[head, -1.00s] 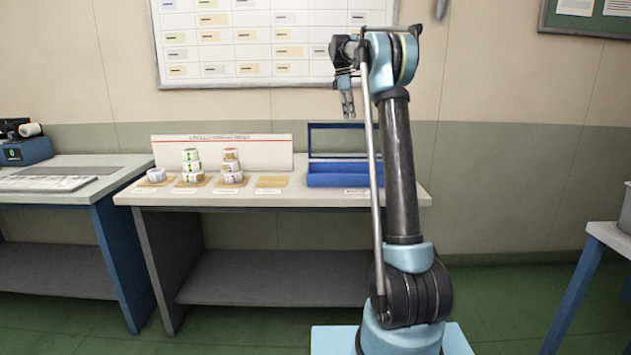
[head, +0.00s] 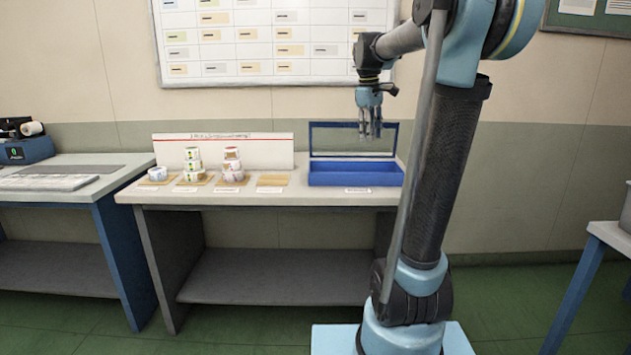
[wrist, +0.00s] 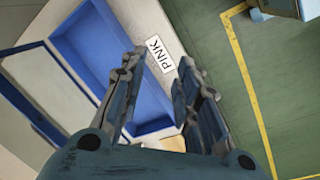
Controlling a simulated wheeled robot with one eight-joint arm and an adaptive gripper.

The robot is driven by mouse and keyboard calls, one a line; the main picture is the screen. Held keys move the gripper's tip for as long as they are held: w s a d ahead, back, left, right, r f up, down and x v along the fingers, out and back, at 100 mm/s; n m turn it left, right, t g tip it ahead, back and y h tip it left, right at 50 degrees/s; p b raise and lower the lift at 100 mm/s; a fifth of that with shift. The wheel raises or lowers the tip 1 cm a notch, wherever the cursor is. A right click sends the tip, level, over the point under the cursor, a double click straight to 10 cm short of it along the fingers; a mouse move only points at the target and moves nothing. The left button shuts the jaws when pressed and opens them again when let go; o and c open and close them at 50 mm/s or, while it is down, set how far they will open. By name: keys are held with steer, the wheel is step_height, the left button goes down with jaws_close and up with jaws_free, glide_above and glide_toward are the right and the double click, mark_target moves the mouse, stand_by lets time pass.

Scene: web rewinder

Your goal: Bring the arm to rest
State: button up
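My arm rises in front of the right part of the far table in the head view. My gripper (head: 370,132) hangs fingers down in front of the open lid of the blue box (head: 355,179), apart from it. In the wrist view my gripper (wrist: 160,66) has its fingers spread, with nothing between them. Beyond the fingers, the blue box (wrist: 93,62) and its "PINK" label (wrist: 159,54) show. The box looks empty where its inside is visible.
On the table (head: 225,199) stand a single roll (head: 157,173), two stacks of rolls (head: 193,165) (head: 232,166), and a bare pad (head: 272,180). A side table (head: 610,235) is at right. Green floor (wrist: 285,90) with a yellow line shows beside the table.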

steer(key=s+f+m+t+y, duration=0.1)
steer(key=s+f+m, duration=0.7)
steer(key=s+f, duration=1.9)
steer(key=s+d, duration=0.1)
steer(key=s, duration=0.3)
steer(key=shift+f+m, duration=0.4)
steer(key=shift+s, duration=0.1)
steer(key=shift+w+f, duration=0.2)
steer(key=shift+w, duration=0.2)
